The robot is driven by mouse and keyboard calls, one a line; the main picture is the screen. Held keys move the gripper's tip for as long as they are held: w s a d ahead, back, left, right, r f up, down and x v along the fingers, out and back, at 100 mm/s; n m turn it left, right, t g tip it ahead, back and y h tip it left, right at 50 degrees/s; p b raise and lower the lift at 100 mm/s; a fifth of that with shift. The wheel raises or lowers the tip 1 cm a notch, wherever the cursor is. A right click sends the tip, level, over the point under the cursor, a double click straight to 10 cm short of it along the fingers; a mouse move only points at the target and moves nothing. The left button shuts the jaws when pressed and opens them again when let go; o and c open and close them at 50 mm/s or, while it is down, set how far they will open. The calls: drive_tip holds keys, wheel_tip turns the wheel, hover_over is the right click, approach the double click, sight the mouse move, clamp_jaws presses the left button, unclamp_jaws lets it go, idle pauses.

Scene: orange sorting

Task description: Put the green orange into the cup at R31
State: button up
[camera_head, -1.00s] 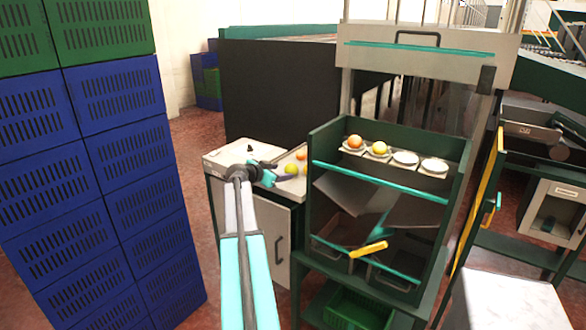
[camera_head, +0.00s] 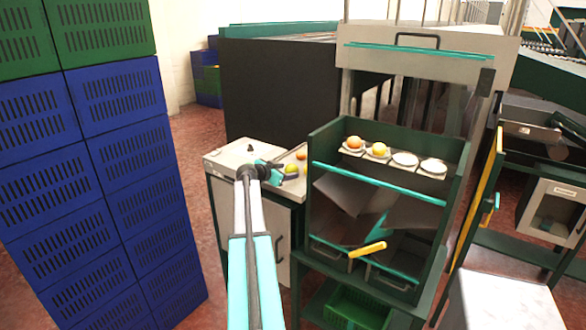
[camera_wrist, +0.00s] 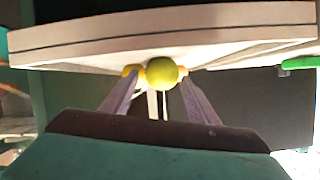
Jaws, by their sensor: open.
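The green orange (camera_head: 291,168) lies on the small side table's tray, partly hidden by my gripper (camera_head: 276,171) in the head view. In the wrist view, the green orange (camera_wrist: 161,73) sits in the middle, between or just beyond the tips of my open gripper (camera_wrist: 157,80). I cannot tell whether the fingers touch it. On the rack's top shelf, two white cups (camera_head: 404,158) (camera_head: 434,166) at the right are empty. The two to their left hold an orange (camera_head: 354,142) and a yellow-orange fruit (camera_head: 379,149). No label R31 is readable.
Another orange (camera_head: 301,155) lies on the side table (camera_head: 228,157) near the green one. The green rack (camera_head: 318,200) stands close to the right of my gripper, with a teal bar (camera_head: 380,183) across its front. Blue crates (camera_head: 125,190) are stacked at the left.

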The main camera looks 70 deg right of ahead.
sight(289, 170)
drive_tip(key=shift+p+x, duration=0.5)
drive_tip(key=shift+x, duration=1.05)
drive_tip(key=c, duration=0.9)
drive_tip(key=shift+c, duration=0.2)
drive_tip(key=shift+r, duration=0.15)
